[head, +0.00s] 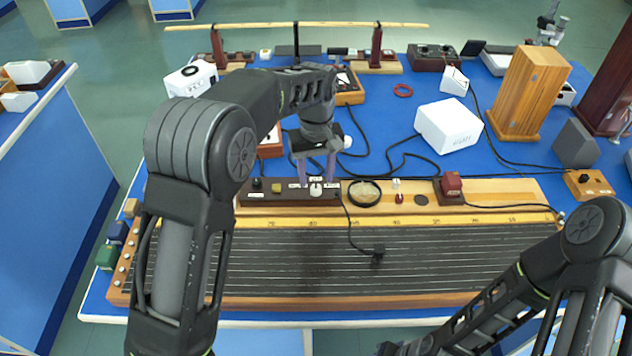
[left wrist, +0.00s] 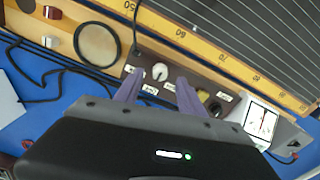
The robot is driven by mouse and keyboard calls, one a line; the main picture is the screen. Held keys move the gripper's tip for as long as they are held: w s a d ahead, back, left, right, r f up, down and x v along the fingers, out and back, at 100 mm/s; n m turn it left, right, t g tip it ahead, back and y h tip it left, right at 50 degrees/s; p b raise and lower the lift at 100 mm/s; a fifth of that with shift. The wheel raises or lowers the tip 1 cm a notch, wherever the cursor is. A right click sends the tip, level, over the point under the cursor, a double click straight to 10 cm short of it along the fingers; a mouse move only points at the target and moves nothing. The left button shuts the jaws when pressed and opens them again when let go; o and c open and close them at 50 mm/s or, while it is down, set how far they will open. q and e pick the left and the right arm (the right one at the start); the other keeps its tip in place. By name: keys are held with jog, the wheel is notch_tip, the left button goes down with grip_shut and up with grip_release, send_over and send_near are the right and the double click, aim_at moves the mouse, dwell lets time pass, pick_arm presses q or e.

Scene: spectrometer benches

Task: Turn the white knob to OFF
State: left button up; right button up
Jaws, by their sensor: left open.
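The white knob (head: 316,189) sits on a dark brown control box (head: 262,200) at the back edge of the long stringed board. In the left wrist view the white knob (left wrist: 160,71) is round, with small white labels around it; their text and the knob's setting are too small to read. My left gripper (head: 316,178) is open, pointing down over the knob. In the left wrist view its two purple fingers (left wrist: 157,84) stand on either side of the knob, with gaps visible. Whether they reach down to its height I cannot tell. My right arm shows at lower right; its gripper is out of view.
On the same box are a dark knob (head: 257,184) and a yellowish button (head: 276,187). A black ring (head: 364,194) lies to the right, near a red block (head: 451,185). A white box (head: 449,126) and loose black cables lie on the blue bench behind.

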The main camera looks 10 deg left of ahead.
aim_at(316, 187)
pick_arm(q)
jog(key=shift+r, duration=2.35)
